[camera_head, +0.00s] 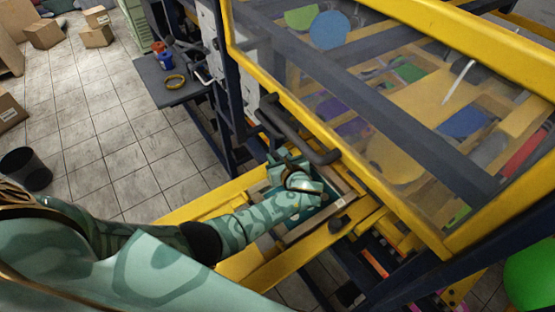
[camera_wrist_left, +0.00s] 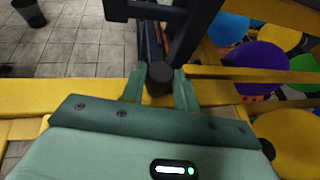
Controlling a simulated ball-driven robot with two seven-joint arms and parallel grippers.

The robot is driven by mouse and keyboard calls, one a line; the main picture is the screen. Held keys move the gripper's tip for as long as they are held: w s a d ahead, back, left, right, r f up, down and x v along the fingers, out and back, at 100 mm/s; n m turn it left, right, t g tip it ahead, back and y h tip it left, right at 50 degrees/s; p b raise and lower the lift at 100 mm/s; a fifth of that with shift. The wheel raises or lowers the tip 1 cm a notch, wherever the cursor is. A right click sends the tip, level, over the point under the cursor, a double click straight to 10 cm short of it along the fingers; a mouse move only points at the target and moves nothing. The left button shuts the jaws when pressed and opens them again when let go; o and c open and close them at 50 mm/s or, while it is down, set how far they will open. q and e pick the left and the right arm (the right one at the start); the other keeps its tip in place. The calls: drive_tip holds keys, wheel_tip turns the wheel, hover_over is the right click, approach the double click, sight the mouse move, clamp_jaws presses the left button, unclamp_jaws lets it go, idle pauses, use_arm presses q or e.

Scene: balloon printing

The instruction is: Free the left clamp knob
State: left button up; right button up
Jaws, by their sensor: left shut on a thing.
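In the left wrist view, a dark round clamp knob (camera_wrist_left: 160,75) sits between the two green fingers of my left gripper (camera_wrist_left: 160,84). The fingers touch it from both sides, and the gripper is shut on it. In the head view my left gripper (camera_head: 288,164) reaches in at the yellow frame, just below the machine's black door handle. My gripper hides the held knob there. My right gripper shows in neither view.
A yellow-framed clear panel (camera_head: 400,120) with a black handle (camera_head: 297,133) covers coloured balloons close to my gripper. A wooden-edged frame (camera_head: 318,215) and yellow rails (camera_head: 285,257) lie beneath my arm. A side table (camera_head: 172,90), bin (camera_head: 25,170) and boxes stand left. Tiled floor between is clear.

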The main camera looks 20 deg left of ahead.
use_arm(q)
drive_tip(key=shift+w+r, duration=0.1)
drive_tip(key=shift+r, duration=0.05)
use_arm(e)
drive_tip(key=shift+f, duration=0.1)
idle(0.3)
use_arm(q)
drive_tip(key=o, duration=0.9)
drive_tip(key=shift+o, duration=0.4)
